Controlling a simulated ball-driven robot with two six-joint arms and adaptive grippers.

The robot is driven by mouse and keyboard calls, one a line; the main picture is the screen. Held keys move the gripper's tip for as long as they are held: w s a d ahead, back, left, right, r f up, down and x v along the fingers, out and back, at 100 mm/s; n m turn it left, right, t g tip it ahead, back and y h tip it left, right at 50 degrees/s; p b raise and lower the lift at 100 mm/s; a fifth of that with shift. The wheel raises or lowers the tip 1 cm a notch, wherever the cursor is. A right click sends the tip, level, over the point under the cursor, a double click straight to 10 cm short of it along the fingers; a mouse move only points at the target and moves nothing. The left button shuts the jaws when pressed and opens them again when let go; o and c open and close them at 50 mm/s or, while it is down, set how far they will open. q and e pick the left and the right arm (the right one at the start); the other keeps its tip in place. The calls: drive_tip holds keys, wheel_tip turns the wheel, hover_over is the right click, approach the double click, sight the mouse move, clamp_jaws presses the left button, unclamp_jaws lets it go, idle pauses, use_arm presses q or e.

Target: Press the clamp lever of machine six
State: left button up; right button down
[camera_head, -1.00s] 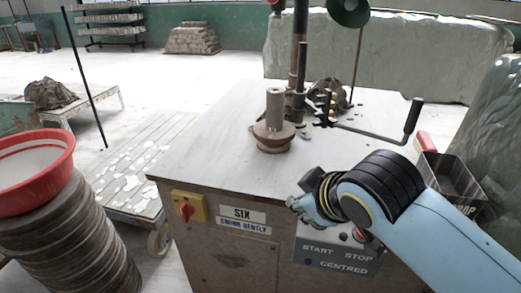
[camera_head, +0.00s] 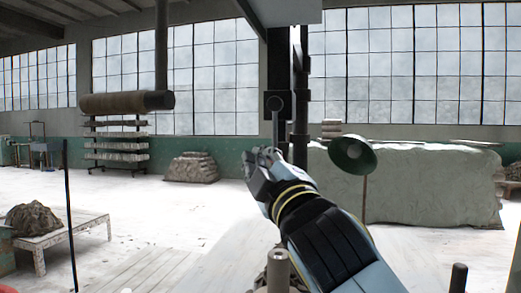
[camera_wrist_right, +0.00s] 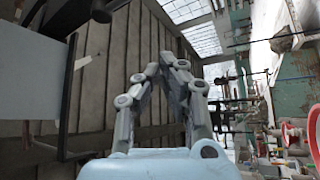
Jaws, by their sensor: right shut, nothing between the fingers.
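The upper part of machine six shows in the head view: a dark upright column (camera_head: 300,95) under a grey box-shaped head (camera_head: 285,12). My right gripper (camera_head: 262,160) is shut and empty, just below and left of that knob. I cannot tell whether it touches the lever. In the wrist view its fingers (camera_wrist_right: 160,75) point up and meet at the tips. The machine's label and switch panel are out of view. My left gripper is not in view.
A green lamp (camera_head: 352,153) stands right of the column. A spindle top (camera_head: 278,268) and a crank handle (camera_head: 458,277) rise at the bottom edge. A large covered block (camera_head: 420,185) is behind. Open floor lies to the left, with a low pallet table (camera_head: 75,237) there.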

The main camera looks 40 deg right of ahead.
sight(275, 132)
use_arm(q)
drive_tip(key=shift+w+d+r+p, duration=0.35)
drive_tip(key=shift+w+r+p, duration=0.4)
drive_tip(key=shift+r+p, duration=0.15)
use_arm(e)
drive_tip(key=w+d, duration=0.5)
drive_tip(key=w, duration=0.2)
drive_tip(key=shift+w+d+r, duration=0.35)
drive_tip(key=shift+d+r, duration=0.05)
drive_tip(key=shift+r, duration=0.05)
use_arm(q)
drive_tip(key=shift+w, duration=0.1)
